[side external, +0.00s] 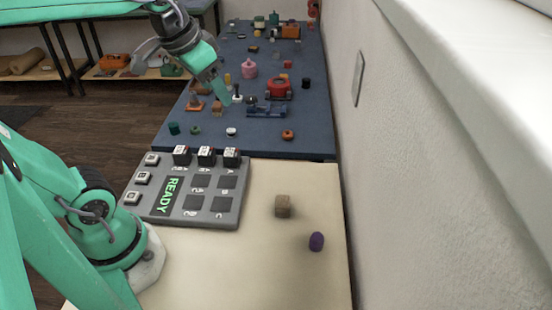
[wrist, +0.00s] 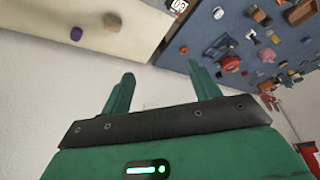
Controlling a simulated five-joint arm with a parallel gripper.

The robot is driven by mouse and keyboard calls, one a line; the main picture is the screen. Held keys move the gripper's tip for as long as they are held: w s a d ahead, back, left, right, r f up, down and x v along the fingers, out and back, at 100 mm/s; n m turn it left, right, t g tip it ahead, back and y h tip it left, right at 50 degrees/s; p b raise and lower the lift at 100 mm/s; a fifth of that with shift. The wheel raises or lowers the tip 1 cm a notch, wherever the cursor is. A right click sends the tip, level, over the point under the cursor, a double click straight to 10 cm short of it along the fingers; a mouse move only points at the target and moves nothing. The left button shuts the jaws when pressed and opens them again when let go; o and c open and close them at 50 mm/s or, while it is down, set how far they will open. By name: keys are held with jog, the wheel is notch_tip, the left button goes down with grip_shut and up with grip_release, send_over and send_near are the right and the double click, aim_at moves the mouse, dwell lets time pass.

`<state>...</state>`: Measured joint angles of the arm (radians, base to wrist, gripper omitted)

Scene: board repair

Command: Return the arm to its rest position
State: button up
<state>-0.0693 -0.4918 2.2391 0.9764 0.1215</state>
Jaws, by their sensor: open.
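My gripper (side external: 222,95) is raised at the upper middle of the side external view, with the blue-topped table behind it in the picture. In the wrist view my gripper (wrist: 160,76) shows two green fingers spread apart with nothing between them. The grey board (side external: 213,219) lies on the cream table and its display reads READY. Several dark blocks stand along its far edge, and dark square areas with letters lie in front of them. Part of my arm shows at the left. How high the fingertips are above the surface is hard to tell.
A brown cube (side external: 283,206) and a purple piece (side external: 316,242) lie on the cream table (side external: 270,280). The blue-topped table (side external: 270,143) beyond holds many small items, including a red part (side external: 279,88) and a pink one (side external: 250,69). A white wall (side external: 430,180) borders the right side.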

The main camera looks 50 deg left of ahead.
jog(key=s+d+f, duration=0.2)
jog(key=s+f, duration=0.2)
jog(key=s, duration=0.2)
jog(key=shift+n+t, duration=0.3)
jog(key=shift+t, duration=0.1)
